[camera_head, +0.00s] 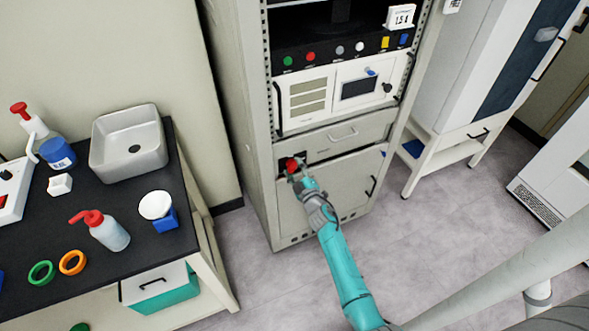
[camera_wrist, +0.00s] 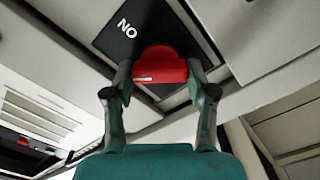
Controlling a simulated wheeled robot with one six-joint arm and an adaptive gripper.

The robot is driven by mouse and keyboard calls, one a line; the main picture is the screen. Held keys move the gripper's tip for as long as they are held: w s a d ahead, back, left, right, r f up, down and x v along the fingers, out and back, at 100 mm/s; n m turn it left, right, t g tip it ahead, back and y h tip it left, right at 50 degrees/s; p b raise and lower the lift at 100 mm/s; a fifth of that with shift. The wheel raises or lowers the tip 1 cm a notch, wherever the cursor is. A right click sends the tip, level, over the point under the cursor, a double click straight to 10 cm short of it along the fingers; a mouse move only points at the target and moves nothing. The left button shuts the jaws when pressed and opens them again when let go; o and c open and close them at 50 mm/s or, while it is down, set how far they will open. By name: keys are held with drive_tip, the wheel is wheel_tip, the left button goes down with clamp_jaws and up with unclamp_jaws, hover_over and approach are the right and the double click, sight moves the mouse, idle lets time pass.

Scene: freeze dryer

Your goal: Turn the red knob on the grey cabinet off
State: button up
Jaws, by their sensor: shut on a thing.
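The grey cabinet (camera_head: 335,187) stands in the middle of the head view. Its red knob (camera_head: 291,164) sits on a dark plate at the left of the lower front. In the wrist view the red knob (camera_wrist: 160,68) is close up, on a black plate (camera_wrist: 135,30) with white letters that read "NO" from this side. My gripper (camera_head: 297,175) is at the knob. In the wrist view my gripper (camera_wrist: 160,80) has one finger on each side of the knob and is shut on it.
A black-topped bench (camera_head: 110,235) with a grey basin (camera_head: 128,145), bottles and rings stands at the left. A white unit on a stand (camera_head: 440,150) is to the right of the cabinet.

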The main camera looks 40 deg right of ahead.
drive_tip(key=n, duration=0.4)
drive_tip(key=shift+f+n, duration=0.1)
drive_tip(key=shift+n, duration=0.2)
drive_tip(key=shift+a+n, duration=0.1)
drive_tip(key=shift+n, duration=1.5)
drive_tip(key=shift+f, duration=0.1)
drive_tip(key=o, duration=1.2)
drive_tip(key=shift+c, duration=0.2)
drive_tip(key=shift+s, duration=0.1)
drive_tip(key=v, duration=1.2)
